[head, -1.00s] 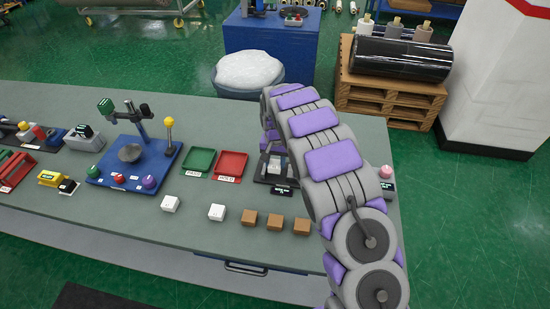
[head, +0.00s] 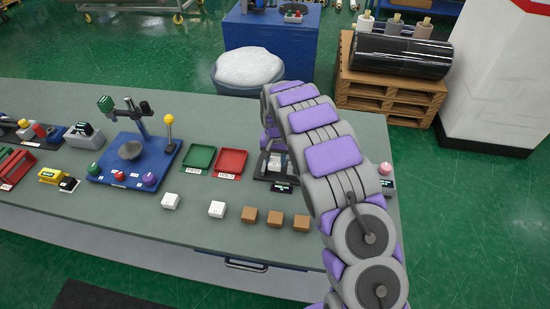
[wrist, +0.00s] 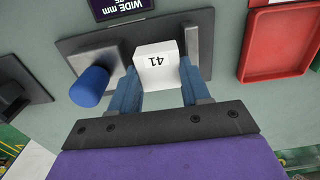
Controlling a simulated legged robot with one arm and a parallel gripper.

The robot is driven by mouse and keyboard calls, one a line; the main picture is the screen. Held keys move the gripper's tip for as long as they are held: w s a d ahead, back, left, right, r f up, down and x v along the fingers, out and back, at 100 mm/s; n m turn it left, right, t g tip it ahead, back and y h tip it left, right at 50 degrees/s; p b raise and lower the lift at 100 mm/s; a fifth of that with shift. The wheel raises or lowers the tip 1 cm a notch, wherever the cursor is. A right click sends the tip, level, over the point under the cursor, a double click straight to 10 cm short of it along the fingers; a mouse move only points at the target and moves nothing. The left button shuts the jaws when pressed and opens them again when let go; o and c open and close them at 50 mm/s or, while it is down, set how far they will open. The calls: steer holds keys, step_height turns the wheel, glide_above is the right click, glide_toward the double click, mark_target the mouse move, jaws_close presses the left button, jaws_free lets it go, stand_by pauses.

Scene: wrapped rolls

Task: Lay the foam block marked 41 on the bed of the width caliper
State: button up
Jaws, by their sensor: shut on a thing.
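The white foam block marked 41 (wrist: 160,70) is between the two blue fingers of my gripper (wrist: 160,92) in the wrist view. The fingers are shut on its sides. The block is over the dark bed of the width caliper (wrist: 90,48), between a grey jaw at left and another at right. I cannot tell whether the block touches the bed. In the head view my arm partly covers the caliper (head: 264,180), and the block is mostly hidden behind my gripper.
A blue knob (wrist: 89,87) stands at the caliper's left in the wrist view. A red tray (head: 231,163) and a green tray (head: 199,157) lie left of the caliper. Two white blocks (head: 216,209) and several brown blocks (head: 275,217) line the front of the bench.

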steer(key=shift+f, duration=0.1)
stand_by(0.5)
steer(key=shift+f, duration=0.35)
steer(key=o, duration=1.1)
step_height(320, 180, up, 17)
steer(key=p, duration=0.2)
steer(key=shift+w+a+r+p, duration=0.1)
steer(key=shift+a+r+p, duration=0.05)
steer(key=shift+p, duration=0.15)
